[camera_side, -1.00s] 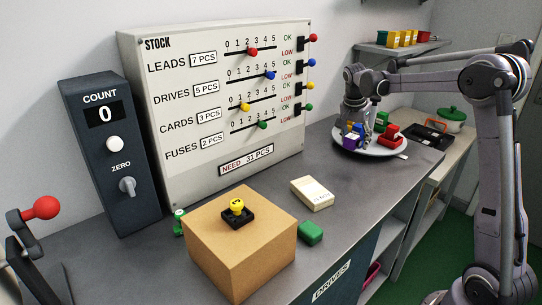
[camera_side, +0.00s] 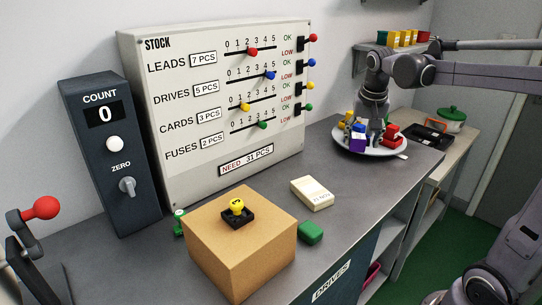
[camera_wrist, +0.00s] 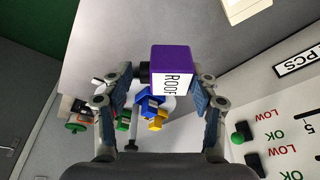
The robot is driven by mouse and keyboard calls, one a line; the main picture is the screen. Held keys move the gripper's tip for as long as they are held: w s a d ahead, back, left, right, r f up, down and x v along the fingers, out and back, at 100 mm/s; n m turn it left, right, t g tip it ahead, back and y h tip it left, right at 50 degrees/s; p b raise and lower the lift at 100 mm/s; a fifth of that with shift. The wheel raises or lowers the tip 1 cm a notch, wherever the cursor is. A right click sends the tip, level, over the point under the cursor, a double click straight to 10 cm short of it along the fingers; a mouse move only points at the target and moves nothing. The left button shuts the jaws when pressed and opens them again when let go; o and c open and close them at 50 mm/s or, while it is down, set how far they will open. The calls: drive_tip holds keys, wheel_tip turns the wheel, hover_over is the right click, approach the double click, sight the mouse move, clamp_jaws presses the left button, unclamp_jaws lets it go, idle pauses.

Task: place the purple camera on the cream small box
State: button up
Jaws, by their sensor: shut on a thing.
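The purple camera (camera_side: 357,142) is a small purple block; in the wrist view it (camera_wrist: 172,60) shows a white label reading ROOF and a dark stub on its left side. My gripper (camera_side: 374,128) is over the white plate, and in the wrist view its two fingers (camera_wrist: 162,90) are shut on the purple camera. I cannot tell how far the camera is above the plate. The cream small box (camera_side: 312,194) lies flat on the grey counter, left of and nearer than the plate. Part of it shows at the top right of the wrist view (camera_wrist: 240,8).
The white plate (camera_side: 348,145) also bears blue, yellow and red pieces. A cardboard box (camera_side: 240,262) with a yellow-knobbed part and a green block (camera_side: 311,232) stand near the cream box. The STOCK panel (camera_side: 215,110) rises behind. The counter between plate and cream box is clear.

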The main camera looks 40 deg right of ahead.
sight(357, 149)
drive_tip(key=shift+s+a+n, duration=0.25)
drive_tip(key=shift+a+n, duration=0.05)
drive_tip(key=shift+a, duration=0.3)
drive_tip(key=shift+s+a+n, duration=0.25)
drive_tip(key=shift+a+n, duration=0.05)
drive_tip(key=shift+a, duration=0.55)
drive_tip(key=w+a+f, duration=0.4)
drive_tip(key=w+a, duration=0.1)
drive_tip(key=w+a+f, duration=0.2)
drive_tip(key=a, duration=0.1)
drive_tip(key=shift+w+a+f, duration=0.25)
drive_tip(key=shift+w+f, duration=0.05)
drive_tip(key=shift+f, duration=2.15)
drive_tip(key=shift+f, duration=0.1)
drive_tip(key=o, duration=1.2)
